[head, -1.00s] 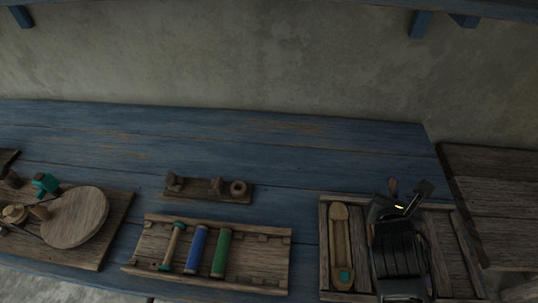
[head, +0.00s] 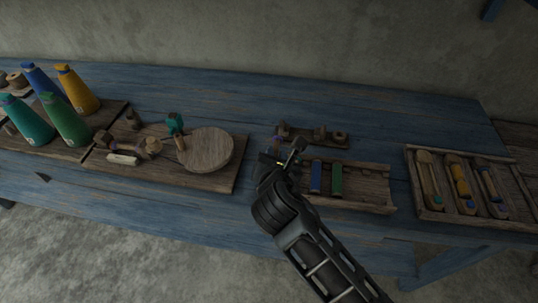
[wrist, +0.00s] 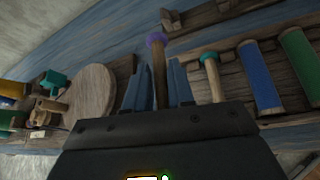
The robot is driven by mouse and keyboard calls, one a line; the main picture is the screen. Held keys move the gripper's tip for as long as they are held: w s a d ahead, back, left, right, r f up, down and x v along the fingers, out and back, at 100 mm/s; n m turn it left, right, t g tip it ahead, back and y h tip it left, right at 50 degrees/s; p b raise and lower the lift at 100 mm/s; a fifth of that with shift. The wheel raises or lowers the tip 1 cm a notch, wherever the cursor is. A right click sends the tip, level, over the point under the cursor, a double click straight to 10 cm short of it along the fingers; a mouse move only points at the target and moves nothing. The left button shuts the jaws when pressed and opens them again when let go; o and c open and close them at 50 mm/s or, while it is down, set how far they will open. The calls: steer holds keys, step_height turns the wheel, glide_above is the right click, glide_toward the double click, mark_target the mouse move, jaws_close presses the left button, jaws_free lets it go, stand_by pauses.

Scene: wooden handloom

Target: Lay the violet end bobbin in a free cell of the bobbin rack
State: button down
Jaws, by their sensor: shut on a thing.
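The violet end bobbin (wrist: 157,62) has a violet cap and a plain wooden shaft. In the wrist view it stands out between the two fingers of my gripper (wrist: 157,84), which is shut on it. In the head view my gripper (head: 284,160) is over the left end of the bobbin rack (head: 375,203), and a little violet (head: 276,142) shows beside it. The rack holds a blue bobbin (head: 316,177), a green bobbin (head: 337,180) and, in the wrist view, a teal-ended bobbin (wrist: 211,78). My arm hides the rack's left part in the head view. The rack right of the green bobbin looks empty.
A small peg stand (head: 318,140) sits just behind the rack. Left of it is a board with a round wooden disc (head: 208,150). A tray (head: 419,203) with several shuttles is to the right. Tall coloured cones (head: 68,120) stand far left.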

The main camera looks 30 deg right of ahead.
steer(key=shift+a, duration=0.15)
steer(key=shift+f+b, duration=0.3)
steer(key=shift+b, duration=0.15)
step_height(320, 180, down, 4)
steer(key=b, duration=0.4)
steer(key=shift+r+b, duration=0.25)
steer(key=shift+b, duration=0.1)
steer(key=shift+f, duration=1.4)
